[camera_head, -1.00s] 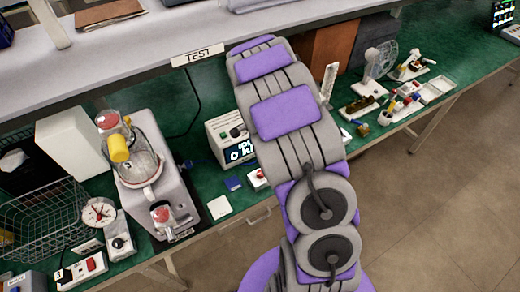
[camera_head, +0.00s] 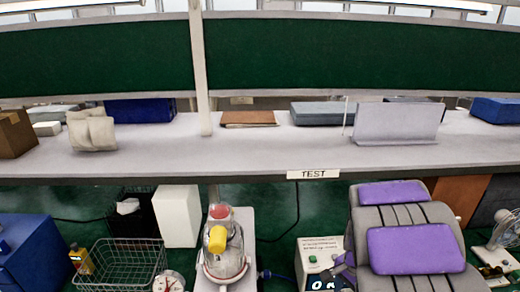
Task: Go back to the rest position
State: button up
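My own grey and purple arm fills the lower right of the head view. A canister pump (camera_head: 222,262) with a clear jar, a red top and a yellow knob stands on the bench left of my arm.
A shelf (camera_head: 250,160) with a TEST label (camera_head: 313,174) runs above the bench. A wire basket (camera_head: 122,264), a blue cabinet (camera_head: 35,255), a white box (camera_head: 178,216) and a small fan (camera_head: 505,228) stand below it. Boxes and a folder (camera_head: 248,118) lie on the shelf.

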jog(key=s+a+r+n+b, duration=0.1)
jog(key=s+a+r+n, duration=0.1)
jog(key=s, duration=0.6)
jog(key=s+a+r+n+g+b, duration=0.1)
jog(key=s+a+r+n, duration=0.2)
jog(key=s, duration=0.6)
jog(key=s+a+r+n+b, duration=0.1)
jog(key=s+a+n, duration=0.3)
jog(key=s, duration=0.5)
jog(key=r+n, duration=0.1)
jog(key=n, duration=0.1)
jog(key=shift+a+r+n, duration=0.2)
jog(key=shift+r+n, duration=0.1)
